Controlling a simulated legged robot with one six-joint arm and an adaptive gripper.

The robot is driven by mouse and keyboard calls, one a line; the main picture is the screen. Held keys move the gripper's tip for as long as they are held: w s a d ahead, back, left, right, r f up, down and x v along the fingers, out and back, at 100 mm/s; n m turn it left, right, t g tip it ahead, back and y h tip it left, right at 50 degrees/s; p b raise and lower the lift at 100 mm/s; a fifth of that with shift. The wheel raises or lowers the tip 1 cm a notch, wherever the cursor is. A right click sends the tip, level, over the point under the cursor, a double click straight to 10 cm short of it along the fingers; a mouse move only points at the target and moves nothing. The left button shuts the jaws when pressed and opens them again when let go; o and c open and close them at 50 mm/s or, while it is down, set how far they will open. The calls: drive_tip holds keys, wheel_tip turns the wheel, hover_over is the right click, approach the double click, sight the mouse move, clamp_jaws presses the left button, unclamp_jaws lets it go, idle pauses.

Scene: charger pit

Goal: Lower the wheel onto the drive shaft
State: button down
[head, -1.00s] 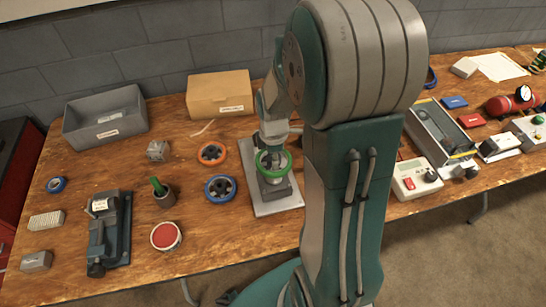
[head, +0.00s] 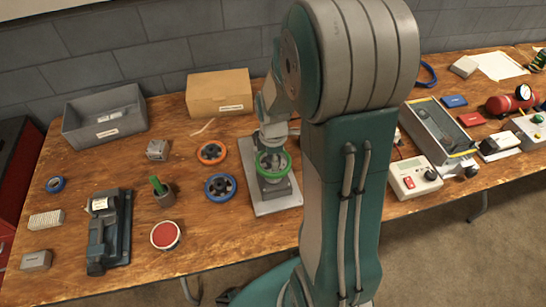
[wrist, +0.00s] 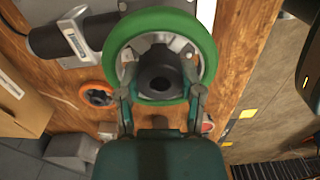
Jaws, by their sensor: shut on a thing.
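The green-rimmed wheel (head: 287,166) is at the middle of the table in the head view, over a grey stand on a pale base plate (head: 278,207). In the wrist view the wheel (wrist: 206,45) is large, with a dark hub at its centre. My gripper (wrist: 162,98) is shut on the wheel, with a finger on each side of the hub. The drive shaft cannot be made out; the wheel and my gripper cover that spot. I cannot tell whether the wheel touches the stand.
An orange wheel (head: 212,143) and a blue wheel (head: 232,187) lie left of the plate. A cardboard box (head: 220,95) and a grey bin (head: 80,122) stand behind. A red-topped tin (head: 165,236) is at the front. A meter (head: 413,180) is to the right.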

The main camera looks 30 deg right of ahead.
drive_tip(key=shift+f, duration=2.5)
idle(1.2)
drive_tip(key=shift+c, duration=0.8)
unclamp_jaws()
drive_tip(key=c, duration=0.4)
drive_tip(key=shift+o, duration=0.2)
drive_tip(key=shift+r, duration=0.1)
drive_tip(key=shift+r, duration=2.95)
